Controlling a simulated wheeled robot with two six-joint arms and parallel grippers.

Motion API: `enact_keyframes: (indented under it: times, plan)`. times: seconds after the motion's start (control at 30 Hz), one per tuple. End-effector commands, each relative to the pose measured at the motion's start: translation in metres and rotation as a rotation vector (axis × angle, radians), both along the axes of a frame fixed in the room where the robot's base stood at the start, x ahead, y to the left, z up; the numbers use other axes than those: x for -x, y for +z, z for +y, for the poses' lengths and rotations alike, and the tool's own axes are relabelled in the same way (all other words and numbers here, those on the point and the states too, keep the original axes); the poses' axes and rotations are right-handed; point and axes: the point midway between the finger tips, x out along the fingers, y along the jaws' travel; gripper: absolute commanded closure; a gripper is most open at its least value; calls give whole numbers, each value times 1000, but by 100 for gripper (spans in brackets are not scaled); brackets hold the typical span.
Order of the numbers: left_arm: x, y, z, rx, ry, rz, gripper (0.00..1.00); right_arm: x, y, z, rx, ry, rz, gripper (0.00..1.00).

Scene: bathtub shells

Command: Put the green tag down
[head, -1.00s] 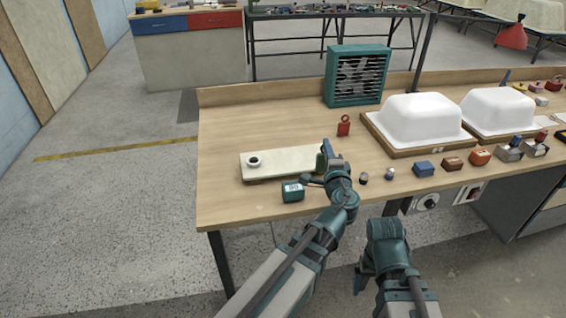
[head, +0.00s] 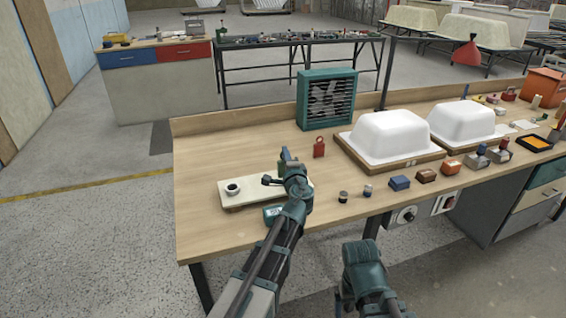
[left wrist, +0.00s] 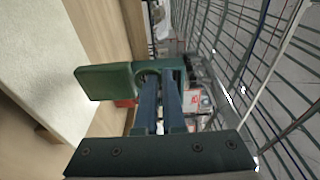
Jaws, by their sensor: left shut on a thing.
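My left gripper (head: 288,155) is above the right end of a cream board on the workbench. It is shut on the green tag (left wrist: 103,82). In the left wrist view the blue fingers of my left gripper (left wrist: 160,82) close around the tag's ring end, and its flat green body sticks out to the left. In the head view the tag is mostly hidden behind the gripper. The tag appears clear of the bench. My right gripper (head: 342,300) hangs low in front of the bench, and its jaws cannot be made out.
The cream board (head: 260,185) carries a dark ring (head: 232,188). A red tag (head: 319,148) stands behind, near a teal fan (head: 327,98). White tub shells (head: 390,135) and several small blocks occupy the right. The bench's left end is clear.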

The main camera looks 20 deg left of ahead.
Motion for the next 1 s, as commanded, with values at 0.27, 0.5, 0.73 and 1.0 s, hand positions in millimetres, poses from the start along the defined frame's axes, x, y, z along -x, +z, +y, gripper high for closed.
enact_keyframes:
  times: [0.27,0.5,0.73,1.0]
  plan:
    - [-24,-3,14,0,0,0,100,0,-3,0,0,0,0,11]
    - [-23,-9,15,0,0,0,100,0,-9,0,0,0,0,11]
    - [-23,-37,14,0,0,0,100,0,-37,0,0,0,0,11]
    - [-23,-38,14,0,0,0,100,0,-38,0,0,0,0,11]
